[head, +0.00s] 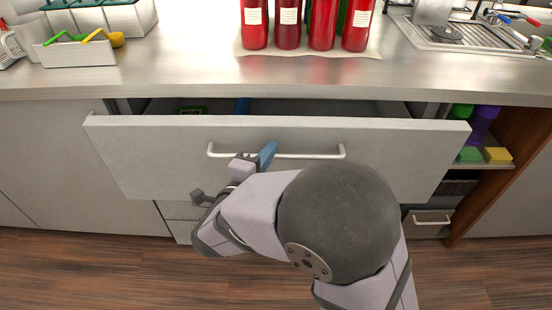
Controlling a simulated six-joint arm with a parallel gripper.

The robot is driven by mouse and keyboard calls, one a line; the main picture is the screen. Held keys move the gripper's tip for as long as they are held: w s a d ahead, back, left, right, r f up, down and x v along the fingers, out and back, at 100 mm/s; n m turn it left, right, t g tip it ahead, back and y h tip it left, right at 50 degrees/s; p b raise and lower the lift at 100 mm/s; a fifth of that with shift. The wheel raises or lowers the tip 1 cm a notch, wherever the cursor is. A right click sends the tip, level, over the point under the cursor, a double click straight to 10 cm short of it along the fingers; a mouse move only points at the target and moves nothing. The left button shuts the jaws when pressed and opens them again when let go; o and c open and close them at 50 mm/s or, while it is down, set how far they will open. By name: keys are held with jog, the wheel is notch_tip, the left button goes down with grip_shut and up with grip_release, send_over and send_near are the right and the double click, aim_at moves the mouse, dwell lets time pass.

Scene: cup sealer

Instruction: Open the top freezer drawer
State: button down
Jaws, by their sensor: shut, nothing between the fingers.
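The top drawer (150,160), with a wide pale grey front, is under the counter and stands pulled out. A dark gap shows its inside behind the front edge. Its white bar handle (315,156) runs across the middle of the front. My arm hides the lower middle of the drawer front.
Inside the drawer are a green item (193,109) and a blue item (243,106). Red bottles (288,27) stand on the counter (180,75) above. Lower drawers (427,222) are shut. An open shelf (485,166) at the right holds green, purple and yellow things. Wooden floor lies in front.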

aim_at(278, 162)
jog(key=c, duration=2.5)
grip_release()
jog(key=shift+s+d+f+g+h, duration=0.2)
jog(key=shift+d+f+g, duration=0.05)
jog(key=shift+d+f, duration=0.35)
jog(key=shift+s+d+f+g+h, duration=0.15)
jog(key=shift+d+f+g+h, duration=0.1)
jog(key=shift+d+f, duration=0.3)
jog(key=o, duration=0.3)
jog(key=shift+o, duration=0.6)
jog(key=shift+w+a+r+t+y, duration=0.3)
jog(key=shift+a+r+t+y, duration=0.1)
jog(key=shift+a+r, duration=0.4)
jog(key=shift+d, duration=0.1)
jog(key=p+v, duration=0.1)
jog(key=v, duration=0.7)
jog(key=shift+a+r, duration=0.35)
jog(key=shift+a, duration=0.1)
jog(key=shift+w, duration=0.1)
jog(key=shift+r, duration=0.1)
